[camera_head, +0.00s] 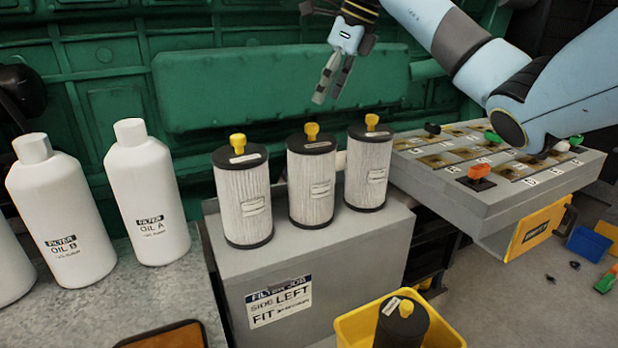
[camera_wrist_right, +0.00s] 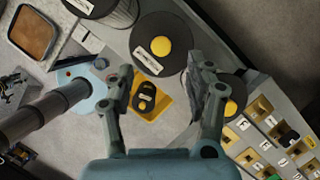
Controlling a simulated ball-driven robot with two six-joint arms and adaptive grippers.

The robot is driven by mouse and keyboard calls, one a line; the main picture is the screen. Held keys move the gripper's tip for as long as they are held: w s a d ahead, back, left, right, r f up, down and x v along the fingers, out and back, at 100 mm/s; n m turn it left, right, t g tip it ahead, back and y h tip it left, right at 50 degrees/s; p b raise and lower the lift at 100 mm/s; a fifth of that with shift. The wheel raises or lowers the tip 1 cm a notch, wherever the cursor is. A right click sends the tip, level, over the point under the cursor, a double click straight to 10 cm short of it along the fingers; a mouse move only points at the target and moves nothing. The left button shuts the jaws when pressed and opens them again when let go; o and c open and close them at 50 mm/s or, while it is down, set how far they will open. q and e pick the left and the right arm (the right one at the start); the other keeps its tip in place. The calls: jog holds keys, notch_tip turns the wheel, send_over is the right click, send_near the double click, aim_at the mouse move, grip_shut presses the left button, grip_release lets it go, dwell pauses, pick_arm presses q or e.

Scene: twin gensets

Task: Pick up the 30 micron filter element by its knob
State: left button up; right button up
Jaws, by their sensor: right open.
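Three pale pleated filter elements with black end caps and yellow knobs stand upright in a row: a left one (camera_head: 243,205), a middle one (camera_head: 312,190) and a right one (camera_head: 367,178). Their labels are too small to read, so I cannot tell which is 30 micron. My right gripper (camera_head: 329,97) is open and empty, fingers down, above and behind the row. In the right wrist view, one filter's black cap with its yellow knob (camera_wrist_right: 160,46) shows between and beyond the open fingers (camera_wrist_right: 160,68). Another knob (camera_wrist_right: 231,107) is partly hidden behind the right finger. My left gripper is not seen.
The filters stand on a grey box (camera_head: 330,262) marked "LEFT". White oil bottles (camera_head: 150,195) stand at left. A grey panel with a grid of slots (camera_head: 430,190) lies at right. A yellow crate (camera_head: 352,327) holding a dark-capped item (camera_head: 402,325) stands in front. A green wall is behind.

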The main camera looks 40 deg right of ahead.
aim_at(312, 124)
jog(key=x, duration=0.3)
jog(key=shift+w+r, duration=0.1)
jog(key=p+x, duration=0.1)
jog(key=x, duration=0.3)
jog(key=shift+f, duration=0.3)
jog(key=shift+w+f, duration=0.1)
jog(key=shift+f, duration=0.25)
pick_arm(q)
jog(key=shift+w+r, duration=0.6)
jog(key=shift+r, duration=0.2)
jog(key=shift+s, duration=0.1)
pick_arm(e)
jog(key=shift+c, duration=0.4)
jog(key=shift+c, duration=1.1)
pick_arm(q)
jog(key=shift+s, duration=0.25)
pick_arm(e)
grip_shut()
jog(key=shift+r, duration=0.1)
